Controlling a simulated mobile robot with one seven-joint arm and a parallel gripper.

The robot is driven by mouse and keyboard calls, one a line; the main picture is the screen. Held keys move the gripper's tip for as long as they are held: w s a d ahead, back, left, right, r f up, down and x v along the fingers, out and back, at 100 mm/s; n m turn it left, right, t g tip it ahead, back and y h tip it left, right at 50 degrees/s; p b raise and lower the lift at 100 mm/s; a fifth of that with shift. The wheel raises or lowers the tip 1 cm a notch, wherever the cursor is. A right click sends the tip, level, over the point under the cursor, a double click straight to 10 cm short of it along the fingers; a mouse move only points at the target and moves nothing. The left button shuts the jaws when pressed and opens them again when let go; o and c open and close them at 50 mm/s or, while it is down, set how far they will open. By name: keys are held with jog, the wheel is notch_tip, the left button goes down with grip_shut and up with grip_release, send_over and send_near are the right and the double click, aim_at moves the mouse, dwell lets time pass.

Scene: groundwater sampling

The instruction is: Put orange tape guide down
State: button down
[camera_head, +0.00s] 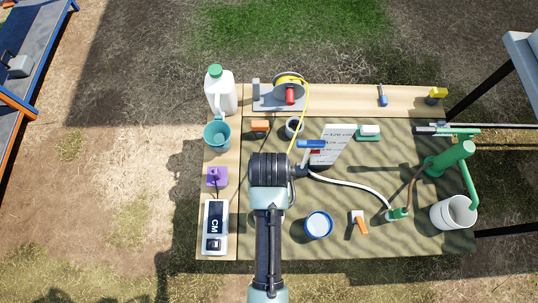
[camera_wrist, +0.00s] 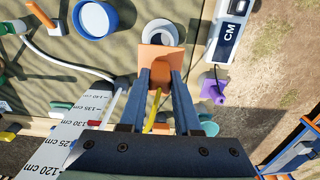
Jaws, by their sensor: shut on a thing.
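My gripper (camera_wrist: 160,78) is shut on the orange tape guide (camera_wrist: 162,54), a flat orange plate with a raised part between the fingers. Yellow tape (camera_wrist: 151,112) runs between the fingers in the wrist view. The guide overlaps the edge of a white round opening (camera_wrist: 160,31); I cannot tell whether they touch. In the head view my wrist and arm hide the fingers, the held guide and the opening. The yellow tape (camera_head: 304,112) there runs from the reel (camera_head: 287,94) at the back toward my wrist.
A purple piece (camera_head: 216,176) and CM meter (camera_head: 215,228) stand left of my arm. A blue-rimmed container (camera_head: 318,225) and marked scale board (camera_head: 334,145) are to the right. Mat right of the container is partly clear.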

jog(key=shift+s+f+b, duration=0.2)
jog(key=shift+f+b, duration=0.3)
jog(key=shift+s+f+b, duration=0.2)
jog(key=shift+f+b, duration=0.25)
jog(key=shift+f, duration=0.05)
notch_tip(320, 180, down, 9)
jog(key=b, duration=0.3)
jog(key=shift+f, duration=0.2)
jog(key=shift+f, duration=0.15)
jog(key=c, duration=0.6)
grip_release()
